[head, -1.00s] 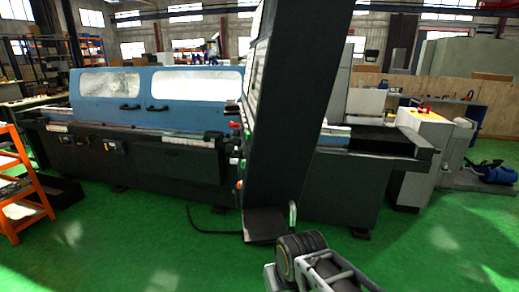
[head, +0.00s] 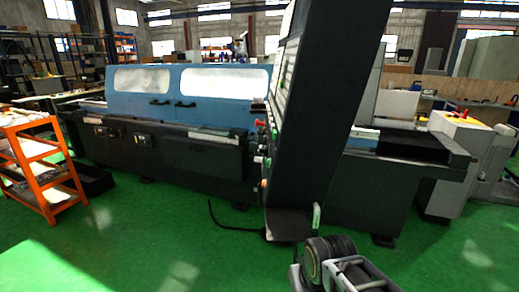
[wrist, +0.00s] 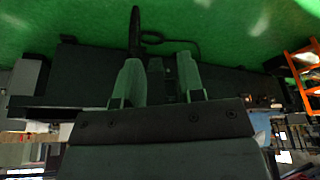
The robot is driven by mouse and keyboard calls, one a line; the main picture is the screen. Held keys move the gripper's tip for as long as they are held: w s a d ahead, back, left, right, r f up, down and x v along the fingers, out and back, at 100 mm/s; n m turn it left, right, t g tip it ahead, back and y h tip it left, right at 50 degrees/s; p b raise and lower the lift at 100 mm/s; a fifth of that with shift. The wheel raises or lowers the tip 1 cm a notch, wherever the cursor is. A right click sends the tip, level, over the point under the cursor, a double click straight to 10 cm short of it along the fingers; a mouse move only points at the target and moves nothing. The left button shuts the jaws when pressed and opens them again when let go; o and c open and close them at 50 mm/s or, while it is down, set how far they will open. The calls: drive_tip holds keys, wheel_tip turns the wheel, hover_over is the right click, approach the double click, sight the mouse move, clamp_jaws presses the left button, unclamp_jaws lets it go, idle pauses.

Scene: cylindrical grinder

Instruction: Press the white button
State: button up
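The grinder's tall dark control cabinet (head: 325,110) stands in the middle of the head view, its panel face turned left and seen at a steep angle. Small coloured controls run down its left edge, among them a red one (head: 261,124) and a pale greenish one (head: 267,163). A white button cannot be told apart for sure at this size. My gripper (wrist: 158,68) shows in the wrist view with two grey-green fingers apart and nothing clearly between them.
The blue-hooded grinder (head: 140,88) extends left of the cabinet. An orange shelf rack (head: 52,190) stands at the far left. A white and yellow cabinet (head: 445,175) stands at the right. A black cable (head: 222,222) lies on the green floor (head: 150,250), which is open in front.

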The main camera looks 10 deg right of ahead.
clamp_jaws()
idle(1.4)
